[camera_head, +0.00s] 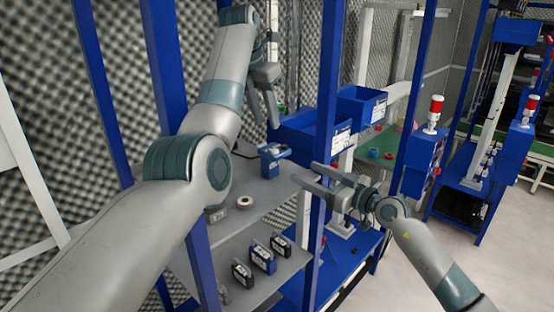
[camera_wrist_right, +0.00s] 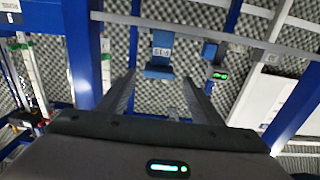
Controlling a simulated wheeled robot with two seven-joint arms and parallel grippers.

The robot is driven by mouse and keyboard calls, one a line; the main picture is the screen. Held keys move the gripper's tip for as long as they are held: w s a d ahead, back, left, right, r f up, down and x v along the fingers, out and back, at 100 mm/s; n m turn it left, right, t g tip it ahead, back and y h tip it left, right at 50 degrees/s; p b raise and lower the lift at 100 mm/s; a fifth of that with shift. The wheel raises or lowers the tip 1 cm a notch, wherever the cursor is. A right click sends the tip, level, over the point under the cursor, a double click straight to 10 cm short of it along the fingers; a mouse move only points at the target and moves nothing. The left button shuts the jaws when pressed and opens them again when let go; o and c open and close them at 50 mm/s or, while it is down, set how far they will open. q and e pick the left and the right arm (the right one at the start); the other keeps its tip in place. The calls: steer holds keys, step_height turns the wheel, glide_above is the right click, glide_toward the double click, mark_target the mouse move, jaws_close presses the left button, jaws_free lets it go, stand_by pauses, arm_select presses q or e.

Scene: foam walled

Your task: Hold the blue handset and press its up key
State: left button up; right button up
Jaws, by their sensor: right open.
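A blue handset (camera_head: 264,258) stands between two dark ones, (camera_head: 242,274) and (camera_head: 281,245), on the lower grey shelf. Its keys are too small to make out. My left gripper (camera_head: 264,112) is high above the grey worktop, its fingers apart and nothing seen between them. My right gripper (camera_head: 304,172) is open and empty, right of the worktop, above and to the right of the handsets. In the right wrist view its open fingers (camera_wrist_right: 159,77) show, with a labelled blue object (camera_wrist_right: 161,52) beyond them; I cannot tell which object this is.
A blue device (camera_head: 273,160) and a pale ring (camera_head: 244,202) are on the grey worktop (camera_head: 270,190). Blue bins (camera_head: 305,135) stand behind. A blue upright post (camera_head: 322,130) rises close to my right gripper. Open floor lies at the right.

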mark_target(271, 156)
steer(key=x, duration=1.5)
steer(key=shift+w+a, duration=0.1)
steer(key=c, duration=1.2)
arm_select(q)
jaws_close()
arm_select(e)
steer(key=shift+c, duration=0.4)
